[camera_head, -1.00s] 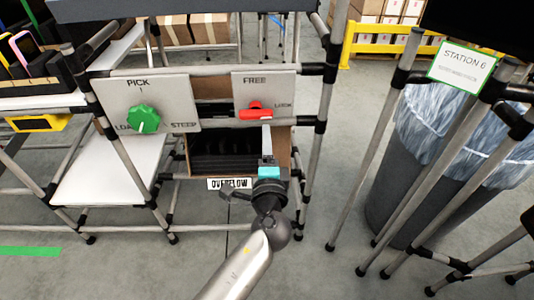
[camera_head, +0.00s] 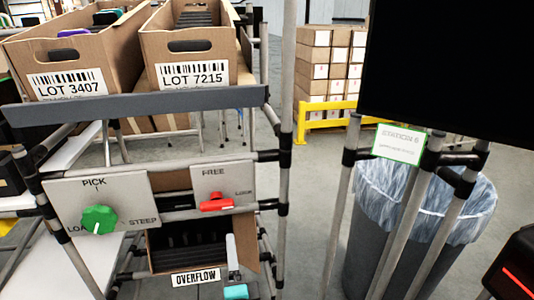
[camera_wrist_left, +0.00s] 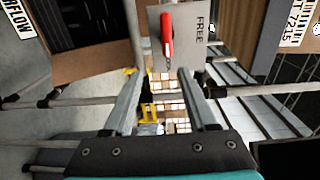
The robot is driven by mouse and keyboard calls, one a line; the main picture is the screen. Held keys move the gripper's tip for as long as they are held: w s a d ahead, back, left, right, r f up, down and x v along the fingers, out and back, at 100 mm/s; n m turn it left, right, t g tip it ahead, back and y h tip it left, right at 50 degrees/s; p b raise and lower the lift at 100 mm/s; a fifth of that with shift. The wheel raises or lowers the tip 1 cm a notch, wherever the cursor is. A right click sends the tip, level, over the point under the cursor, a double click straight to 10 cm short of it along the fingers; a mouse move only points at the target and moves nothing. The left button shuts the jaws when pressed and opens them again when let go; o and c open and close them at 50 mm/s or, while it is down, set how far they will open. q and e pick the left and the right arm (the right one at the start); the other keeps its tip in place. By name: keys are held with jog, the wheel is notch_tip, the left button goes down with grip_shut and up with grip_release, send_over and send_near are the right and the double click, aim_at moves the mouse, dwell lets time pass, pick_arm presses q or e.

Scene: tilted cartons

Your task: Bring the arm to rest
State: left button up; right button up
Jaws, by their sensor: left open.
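My left gripper (camera_head: 232,245) shows at the bottom of the head view, just right of the OVERFLOW label, with a grey finger and teal body part; the rest of the arm is out of frame. In the left wrist view my left gripper (camera_wrist_left: 162,76) has its two fingers spread apart with nothing between them. The red lever (camera_head: 217,204) on the FREE/LOCK plate (camera_head: 238,188) lies roughly level in the head view. It also shows in the left wrist view (camera_wrist_left: 167,34), beyond the fingers. My right gripper is not in view.
A green knob (camera_head: 98,219) sits on the PICK/STEEP plate (camera_head: 60,205). Cartons LOT 3407 (camera_head: 110,60) and LOT 7215 (camera_head: 222,70) stand above a grey rail (camera_head: 150,103). An open overflow carton (camera_head: 157,256) is below. A lined bin (camera_head: 365,250) stands at right.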

pick_arm(q)
jog(key=s+a+f+n+g+h+p, duration=0.15)
jog(key=s+f+g, duration=0.3)
jog(key=f, duration=0.85)
jog(key=s+a+f+n+g+h+p, duration=0.1)
jog(key=s+a+f+g+h, duration=0.3)
jog(key=f, duration=0.9)
jog(key=s+a+f+n+g, duration=0.2)
jog(key=s+f+n, duration=0.1)
jog(key=s, duration=0.6)
jog(key=s+a+f+n+g+y+p, duration=0.1)
jog(key=s+a+f+n+g, duration=0.1)
jog(key=s+f, duration=0.4)
jog(key=s+a+f+n+g+p, duration=0.1)
jog(key=s+f+n, duration=0.4)
jog(key=s, duration=0.7)
jog(key=shift+a+g, duration=0.55)
jog(key=shift+a, duration=0.65)
jog(key=shift+w+y, duration=0.1)
jog(key=shift+y, duration=0.15)
jog(key=shift+c, duration=0.6)
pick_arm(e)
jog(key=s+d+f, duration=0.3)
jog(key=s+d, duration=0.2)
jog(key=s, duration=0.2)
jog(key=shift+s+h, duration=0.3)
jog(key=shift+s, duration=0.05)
